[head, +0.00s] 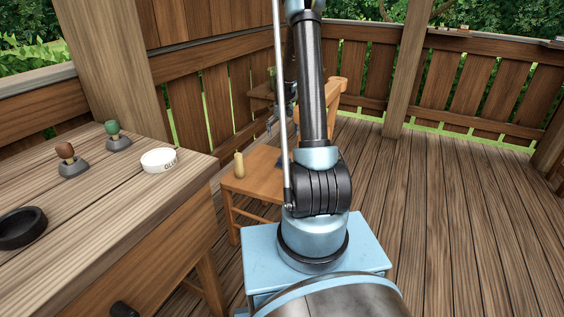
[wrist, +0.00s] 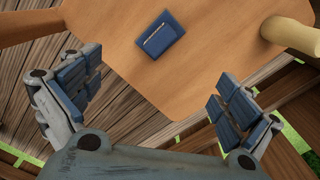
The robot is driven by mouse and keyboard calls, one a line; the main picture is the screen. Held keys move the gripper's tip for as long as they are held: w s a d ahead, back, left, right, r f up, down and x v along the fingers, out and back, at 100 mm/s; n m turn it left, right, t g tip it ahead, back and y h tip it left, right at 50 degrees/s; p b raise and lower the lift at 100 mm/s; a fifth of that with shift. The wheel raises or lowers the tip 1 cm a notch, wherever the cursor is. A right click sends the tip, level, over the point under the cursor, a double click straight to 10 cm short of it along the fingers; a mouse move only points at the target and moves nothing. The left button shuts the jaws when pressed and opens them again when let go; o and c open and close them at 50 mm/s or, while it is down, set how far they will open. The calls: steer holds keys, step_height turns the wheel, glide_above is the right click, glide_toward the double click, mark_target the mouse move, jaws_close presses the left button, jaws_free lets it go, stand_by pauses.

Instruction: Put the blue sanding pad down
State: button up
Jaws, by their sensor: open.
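The blue sanding pad (wrist: 160,35) lies flat on the wooden chair seat (wrist: 205,75) in the wrist view. It is a small dark blue block with a pale strip on top. My gripper (wrist: 160,98) is open and empty, its two blue-padded fingers spread wide. The pad is apart from both fingers, above the gap between them in the picture. In the head view the chair (head: 255,172) stands behind my arm, which hides much of it and most of my gripper.
A pale yellow cylinder (wrist: 291,36) stands on the seat; it also shows in the head view (head: 239,165). The table (head: 120,215) at left holds a white bowl (head: 158,163), a black bowl (head: 22,229) and two knobbed tools (head: 70,162). Floor at right is clear.

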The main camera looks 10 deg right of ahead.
mark_target(283, 155)
steer(key=f+n, duration=0.3)
steer(key=n, duration=0.1)
steer(key=f+n, duration=0.6)
steer(key=n, duration=0.1)
steer(key=shift+w+f+n, duration=0.25)
steer(key=shift+n, duration=0.05)
steer(key=shift+s+a+f, duration=0.1)
steer(key=shift+f, duration=1.3)
steer(key=shift+s+f, duration=0.1)
steer(key=shift+f, duration=1.3)
steer(key=c, duration=1.3)
